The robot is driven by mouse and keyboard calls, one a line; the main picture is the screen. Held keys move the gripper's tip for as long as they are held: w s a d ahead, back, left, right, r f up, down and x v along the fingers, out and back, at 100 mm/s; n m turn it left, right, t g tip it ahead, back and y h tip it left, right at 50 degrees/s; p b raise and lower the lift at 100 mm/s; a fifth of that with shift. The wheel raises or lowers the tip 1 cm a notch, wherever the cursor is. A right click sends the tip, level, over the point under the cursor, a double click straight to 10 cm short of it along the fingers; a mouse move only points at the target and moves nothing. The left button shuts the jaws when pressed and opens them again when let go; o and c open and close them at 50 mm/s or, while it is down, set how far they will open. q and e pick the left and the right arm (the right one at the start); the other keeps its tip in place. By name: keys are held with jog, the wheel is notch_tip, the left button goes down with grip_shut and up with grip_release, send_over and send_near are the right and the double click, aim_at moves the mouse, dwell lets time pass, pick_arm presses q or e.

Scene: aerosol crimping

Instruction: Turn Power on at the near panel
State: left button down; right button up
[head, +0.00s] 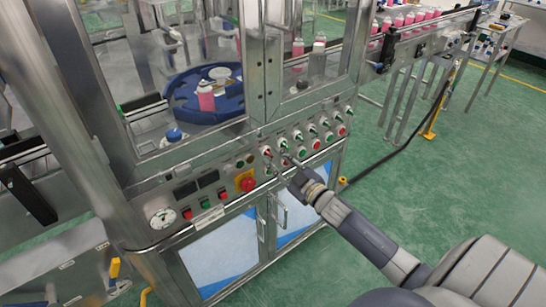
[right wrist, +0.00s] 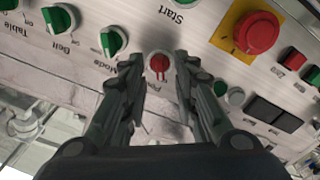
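The near panel (head: 230,176) is the sloped metal strip on the front of the machine. In the right wrist view, the Power knob (right wrist: 158,66) is a red selector on a pale round base, with its label partly readable and upside down. My right gripper (right wrist: 159,66) is open, and its two fingers flank the red knob with a gap on each side; I cannot tell how far the tips are from the panel. In the head view, my right gripper (head: 278,164) is at the panel, just right of the emergency stop. My left gripper is not in view.
Green Mode (right wrist: 113,42) and Belt (right wrist: 59,18) selectors sit beside the Power knob. A red emergency stop (head: 246,183) on a yellow plate is close by. Cabinet door handles (head: 279,210) stick out below.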

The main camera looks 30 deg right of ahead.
jog(key=shift+w+a, duration=0.1)
jog(key=shift+w, duration=1.1)
grip_shut()
